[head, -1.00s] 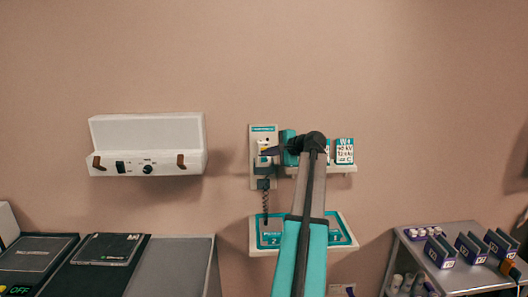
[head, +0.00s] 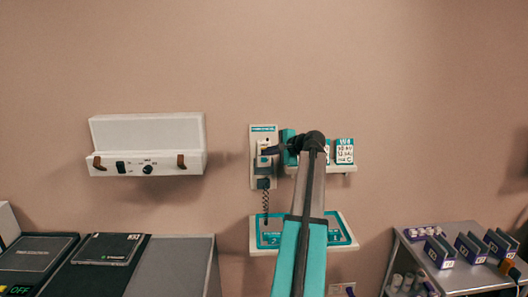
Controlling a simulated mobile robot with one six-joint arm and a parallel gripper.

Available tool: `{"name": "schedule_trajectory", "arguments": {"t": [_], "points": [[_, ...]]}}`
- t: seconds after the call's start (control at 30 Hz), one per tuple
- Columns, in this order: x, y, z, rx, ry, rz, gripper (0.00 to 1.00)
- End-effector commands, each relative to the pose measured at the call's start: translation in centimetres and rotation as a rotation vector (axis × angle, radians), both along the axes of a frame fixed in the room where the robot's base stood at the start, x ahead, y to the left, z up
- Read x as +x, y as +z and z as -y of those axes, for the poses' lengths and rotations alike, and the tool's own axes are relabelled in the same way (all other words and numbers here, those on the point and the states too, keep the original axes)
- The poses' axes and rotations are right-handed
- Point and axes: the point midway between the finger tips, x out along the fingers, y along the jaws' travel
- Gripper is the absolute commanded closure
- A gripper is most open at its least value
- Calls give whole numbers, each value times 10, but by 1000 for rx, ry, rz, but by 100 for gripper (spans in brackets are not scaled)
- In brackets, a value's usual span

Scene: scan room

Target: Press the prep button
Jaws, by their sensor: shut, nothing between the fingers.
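A white wall panel (head: 257,130) with a teal label strip hangs at the centre of the head view. It holds a pale hand switch (head: 261,160) with a coiled dark cord (head: 266,199) below it. A small orange-yellow spot shows at the switch's upper part, beside my fingertips; I cannot tell whether this is the prep button. My gripper (head: 270,151) is shut and empty, pointing left at the upper part of the switch. It overlaps the switch in the picture; I cannot tell whether it touches. My arm hides the area right of the panel.
A white control box (head: 147,162) with knobs is on the wall at left. A small shelf (head: 340,169) with a card (head: 344,151) is behind my wrist. A teal-edged tray (head: 342,247) is below. A metal cart (head: 455,277) with boxes stands at right.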

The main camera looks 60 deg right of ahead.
Motion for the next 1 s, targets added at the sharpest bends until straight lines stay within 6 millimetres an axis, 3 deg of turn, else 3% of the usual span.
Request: {"name": "schedule_trajectory", "arguments": {"t": [1.0], "points": [[5, 0, 7, 0, 0, 0, 100]]}}
